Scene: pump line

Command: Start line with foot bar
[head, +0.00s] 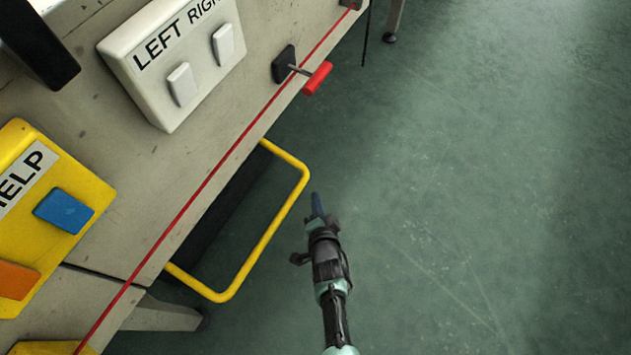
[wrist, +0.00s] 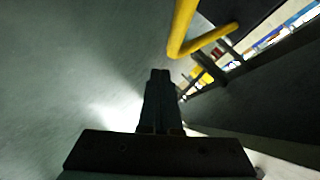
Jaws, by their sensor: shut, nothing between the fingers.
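The foot bar (head: 262,246) is a yellow tube bent into a U, sticking out low from under the bench front. In the wrist view its yellow tube (wrist: 183,28) shows at the top, with a corner just beyond and right of my fingertips. My gripper (head: 317,203) is shut and empty. In the head view it is just right of the bar's outer end, over the green floor. In the wrist view the shut fingers (wrist: 160,80) point toward the bar's corner. I see no clear contact between them.
The bench (head: 110,250) fills the left, with a red line along its edge. On it are a white LEFT/RIGHT switch box (head: 175,60) and a yellow HELP box (head: 50,200). A red-handled lever (head: 318,77) juts past the edge. The green floor (head: 500,200) at right is clear.

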